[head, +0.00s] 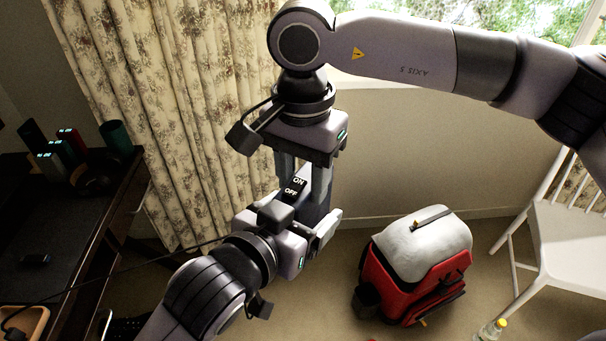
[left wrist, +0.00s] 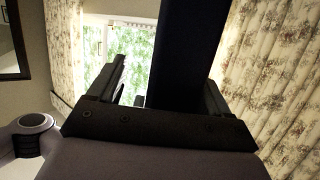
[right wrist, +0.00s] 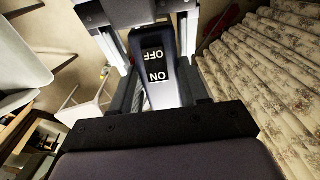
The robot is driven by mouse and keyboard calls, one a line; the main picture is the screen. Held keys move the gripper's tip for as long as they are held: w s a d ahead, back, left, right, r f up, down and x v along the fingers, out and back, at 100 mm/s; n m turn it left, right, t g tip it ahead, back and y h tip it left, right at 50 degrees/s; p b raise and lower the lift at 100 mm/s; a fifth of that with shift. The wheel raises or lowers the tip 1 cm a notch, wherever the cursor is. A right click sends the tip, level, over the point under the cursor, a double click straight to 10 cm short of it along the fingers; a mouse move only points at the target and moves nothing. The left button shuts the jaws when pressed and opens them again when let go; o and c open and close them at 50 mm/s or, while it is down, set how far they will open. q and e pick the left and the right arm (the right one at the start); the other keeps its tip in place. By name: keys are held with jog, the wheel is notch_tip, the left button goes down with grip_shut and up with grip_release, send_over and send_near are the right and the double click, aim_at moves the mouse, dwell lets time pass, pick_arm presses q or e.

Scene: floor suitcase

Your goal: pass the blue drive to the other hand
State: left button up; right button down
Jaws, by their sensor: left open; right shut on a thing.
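The blue drive, a long dark navy block with a black ON/OFF panel, is between my two grippers in the head view (head: 316,211). My right gripper (head: 303,172) comes down from above and is shut on its upper part. My left gripper (head: 305,218) comes from the lower left and is open, its fingers on either side of the drive's lower part. In the left wrist view the drive (left wrist: 186,50) stands between the spread fingers; contact cannot be told. In the right wrist view it shows between my right fingers (right wrist: 160,98), with the left fingers beyond.
A dark desk (head: 60,225) at the left holds several dark, teal and red-lit items. A red backpack with a pale top (head: 415,265) stands on the floor. A white chair (head: 570,235) is at the right, with a small bottle (head: 492,329) near it. Floral curtains hang behind.

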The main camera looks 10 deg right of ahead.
pick_arm(q)
jog(key=v, duration=0.7)
jog(key=a+f+n+y, duration=0.2)
jog(key=a+f, duration=0.4)
jog(key=f, duration=0.3)
jog(key=a+f+n+y, duration=0.25)
jog(key=a+f, duration=0.25)
jog(key=f, duration=0.4)
jog(key=s+a+f+y, duration=0.1)
jog(key=s+a+f, duration=0.2)
jog(key=a+f, duration=0.2)
jog(key=s+a+f+n+y, duration=0.1)
jog(key=s+a+f, duration=0.2)
jog(key=a+f, duration=0.2)
jog(key=shift+s+a+f+g+y, duration=0.3)
jog(key=shift+s+f+g+y, duration=0.1)
jog(key=shift+f, duration=0.5)
